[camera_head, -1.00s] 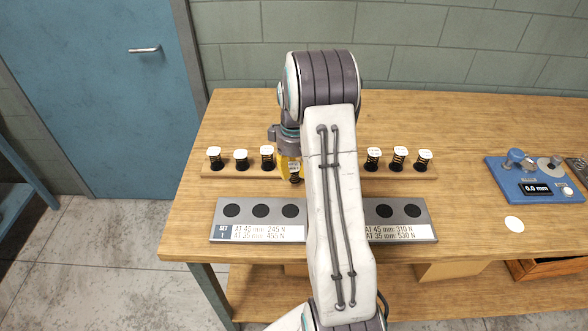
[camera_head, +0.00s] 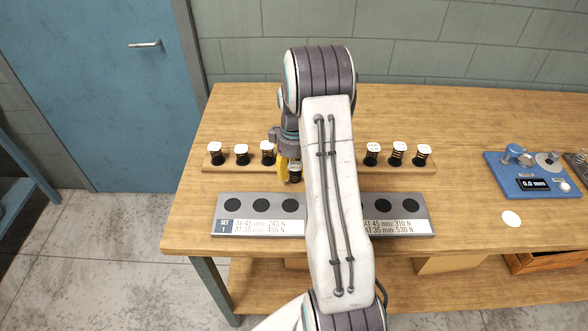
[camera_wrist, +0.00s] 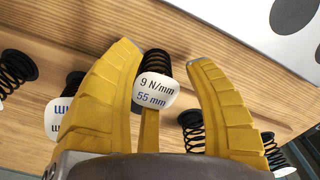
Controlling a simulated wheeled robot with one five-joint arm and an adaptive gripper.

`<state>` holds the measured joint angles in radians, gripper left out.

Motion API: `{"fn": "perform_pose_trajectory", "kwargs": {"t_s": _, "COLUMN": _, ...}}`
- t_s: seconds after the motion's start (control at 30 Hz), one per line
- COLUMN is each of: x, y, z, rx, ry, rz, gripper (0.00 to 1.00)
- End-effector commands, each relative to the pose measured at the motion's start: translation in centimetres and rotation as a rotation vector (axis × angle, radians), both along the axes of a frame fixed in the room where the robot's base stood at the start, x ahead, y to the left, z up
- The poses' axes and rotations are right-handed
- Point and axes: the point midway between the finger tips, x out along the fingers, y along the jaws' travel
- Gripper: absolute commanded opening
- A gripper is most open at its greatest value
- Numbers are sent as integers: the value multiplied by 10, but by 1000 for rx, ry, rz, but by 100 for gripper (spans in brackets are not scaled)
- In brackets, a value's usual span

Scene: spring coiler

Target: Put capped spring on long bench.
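The capped spring (camera_wrist: 156,88) has a white cap reading "9 N/mm 55 mm" over a dark coil. In the head view this spring (camera_head: 296,172) is just in front of the wooden rack, over the long bench (camera_head: 190,215). My gripper (camera_wrist: 165,55) is around it, with a yellow finger on each side and a third below the cap. A gap shows between the coil and the right finger, so the gripper looks open. The spring's foot is partly hidden, and I cannot tell whether it touches the bench. In the head view my gripper (camera_head: 287,175) is partly behind my arm.
Several capped springs stand on the wooden rack (camera_head: 222,171) on both sides of my arm. A grey plate (camera_head: 225,232) with dark round spots and force labels lies in front. A blue gauge (camera_head: 534,184) and a white disc (camera_head: 511,219) are at the right.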

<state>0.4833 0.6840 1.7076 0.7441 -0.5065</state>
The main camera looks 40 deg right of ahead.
Motion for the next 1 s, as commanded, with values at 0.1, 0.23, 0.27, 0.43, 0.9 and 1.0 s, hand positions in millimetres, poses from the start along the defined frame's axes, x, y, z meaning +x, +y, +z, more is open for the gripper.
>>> {"fn": "perform_pose_trajectory", "kwargs": {"t_s": 0.1, "x": 0, "y": 0, "z": 0, "rx": 0, "ry": 0, "rz": 0, "gripper": 50}}
{"fn": "perform_pose_trajectory", "kwargs": {"t_s": 0.23, "x": 0, "y": 0, "z": 0, "rx": 0, "ry": 0, "rz": 0, "gripper": 50}}
{"fn": "perform_pose_trajectory", "kwargs": {"t_s": 0.27, "x": 0, "y": 0, "z": 1, "rx": 0, "ry": 0, "rz": 0, "gripper": 50}}
{"fn": "perform_pose_trajectory", "kwargs": {"t_s": 0.43, "x": 1, "y": 0, "z": 10, "rx": -2, "ry": -3, "rz": 0, "gripper": 50}}
{"fn": "perform_pose_trajectory", "kwargs": {"t_s": 0.9, "x": 1, "y": 0, "z": 80, "rx": -3, "ry": -6, "rz": 0, "gripper": 50}}
{"fn": "perform_pose_trajectory", "kwargs": {"t_s": 1.0, "x": 1, "y": 0, "z": 93, "rx": -3, "ry": -5, "rz": 0, "gripper": 50}}
